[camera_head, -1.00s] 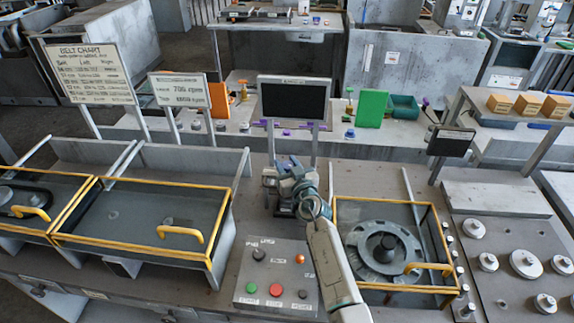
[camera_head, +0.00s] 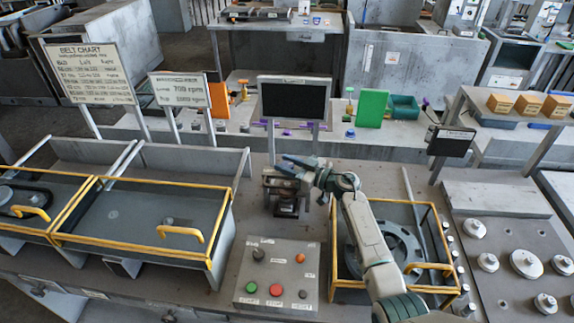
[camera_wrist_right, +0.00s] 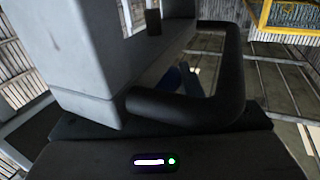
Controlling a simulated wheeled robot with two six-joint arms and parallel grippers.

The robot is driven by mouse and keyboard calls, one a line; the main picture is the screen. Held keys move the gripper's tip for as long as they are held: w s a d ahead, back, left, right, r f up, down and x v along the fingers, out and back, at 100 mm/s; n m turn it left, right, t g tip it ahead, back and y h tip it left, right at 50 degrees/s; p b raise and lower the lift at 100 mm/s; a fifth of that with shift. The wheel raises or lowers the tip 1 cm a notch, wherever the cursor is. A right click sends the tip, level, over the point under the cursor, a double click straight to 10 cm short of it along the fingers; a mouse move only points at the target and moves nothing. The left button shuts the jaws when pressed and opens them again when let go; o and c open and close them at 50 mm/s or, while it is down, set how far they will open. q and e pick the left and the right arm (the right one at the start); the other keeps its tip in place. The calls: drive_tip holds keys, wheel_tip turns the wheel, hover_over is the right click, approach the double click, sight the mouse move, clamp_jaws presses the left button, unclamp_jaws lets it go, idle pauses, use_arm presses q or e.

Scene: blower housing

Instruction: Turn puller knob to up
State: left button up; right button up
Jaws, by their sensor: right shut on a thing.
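The puller (camera_head: 285,205) looks like a small dark grey device on the middle of the bench, behind the control panel. My right gripper (camera_head: 286,165) is at its top, reaching in from the right, and is shut on what appears to be the puller knob. The knob is hidden by the jaws, so I cannot tell which way it points. In the right wrist view, a grey block (camera_wrist_right: 85,50) and a black bent bar (camera_wrist_right: 190,110) fill the near view, with blue fingertips (camera_wrist_right: 176,82) partly hidden behind the bar. My left gripper is not in view.
A control panel (camera_head: 278,274) with several buttons and a dark knob (camera_head: 258,254) lies in front. Yellow-framed guards stand on the left (camera_head: 62,238) and right (camera_head: 437,212). A monitor (camera_head: 293,99) stands behind. Discs (camera_head: 526,264) lie at right.

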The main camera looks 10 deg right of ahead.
drive_tip(key=shift+f+n+g+y+b, duration=0.15)
drive_tip(key=shift+n+g+y+b, duration=0.35)
drive_tip(key=shift+n+g+y, duration=0.55)
drive_tip(key=n+g+b, duration=0.2)
drive_tip(key=g+b, duration=0.2)
drive_tip(key=n+g+y+b, duration=0.1)
drive_tip(key=n+g+b, duration=0.2)
drive_tip(key=g+b, duration=0.1)
drive_tip(key=n+g+y+b, duration=0.1)
drive_tip(key=n+g+b, duration=0.1)
drive_tip(key=g+b, duration=0.2)
drive_tip(key=shift+f+n+b, duration=0.15)
drive_tip(key=shift+n+b, duration=0.1)
drive_tip(key=shift+b, duration=1)
drive_tip(key=shift+n+g+b, duration=0.5)
drive_tip(key=shift+g+b, duration=0.25)
drive_tip(key=shift+b, duration=0.25)
drive_tip(key=shift+r, duration=0.2)
drive_tip(key=o, duration=1)
drive_tip(key=shift+d+r, duration=0.1)
drive_tip(key=shift+r, duration=0.05)
